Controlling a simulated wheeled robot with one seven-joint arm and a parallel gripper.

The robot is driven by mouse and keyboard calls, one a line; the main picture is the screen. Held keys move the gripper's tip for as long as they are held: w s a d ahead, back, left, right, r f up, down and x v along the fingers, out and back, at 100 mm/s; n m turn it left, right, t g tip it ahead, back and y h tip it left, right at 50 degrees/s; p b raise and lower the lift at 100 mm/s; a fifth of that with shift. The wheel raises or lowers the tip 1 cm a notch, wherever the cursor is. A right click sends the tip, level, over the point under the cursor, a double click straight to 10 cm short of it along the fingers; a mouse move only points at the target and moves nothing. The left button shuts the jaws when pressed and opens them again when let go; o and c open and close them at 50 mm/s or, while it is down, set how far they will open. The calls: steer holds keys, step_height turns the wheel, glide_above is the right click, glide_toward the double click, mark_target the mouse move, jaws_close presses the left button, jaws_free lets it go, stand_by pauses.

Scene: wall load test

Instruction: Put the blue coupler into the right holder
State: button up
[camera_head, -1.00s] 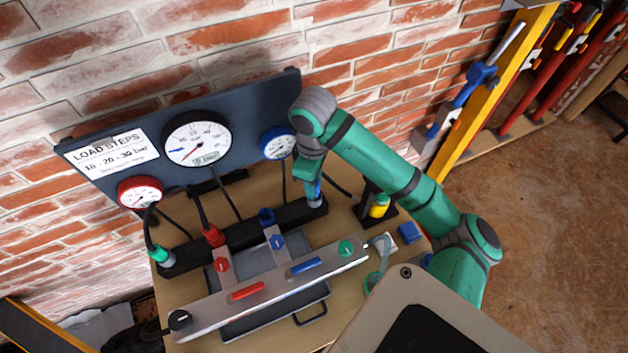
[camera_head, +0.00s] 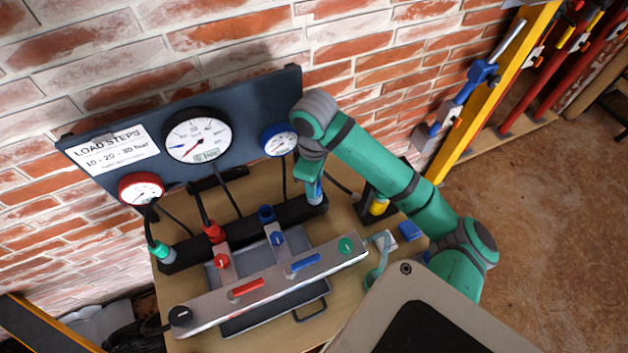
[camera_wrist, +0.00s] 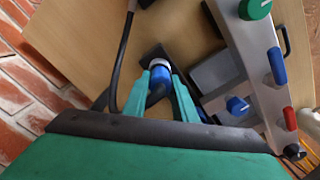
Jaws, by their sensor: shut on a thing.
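The blue coupler (camera_head: 314,191) is upright at the right end of the black holder rail (camera_head: 240,232). My gripper (camera_wrist: 160,78) is shut on it, with one green finger on each side. In the wrist view the blue coupler (camera_wrist: 158,84) shows a pale ring at its far end, by the end of the black rail (camera_wrist: 153,54). The right holder is mostly hidden beneath the coupler, so I cannot tell how deep it sits. A red coupler (camera_head: 213,232) and a green coupler (camera_head: 163,252) stand farther left along the rail.
A grey valve manifold (camera_head: 215,304) with red, blue and green handles lies in front of the rail. A gauge panel (camera_head: 245,118) is behind. A dark hose (camera_wrist: 122,62) runs close beside my fingers.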

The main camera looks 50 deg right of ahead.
steer(key=shift+d+f, duration=0.1)
steer(key=shift+f, duration=0.1)
stand_by(0.6)
steer(key=o, duration=1.6)
steer(key=shift+r, duration=0.1)
steer(key=shift+r, duration=3.2)
steer(key=shift+s+r, duration=0.1)
steer(key=shift+r, duration=0.6)
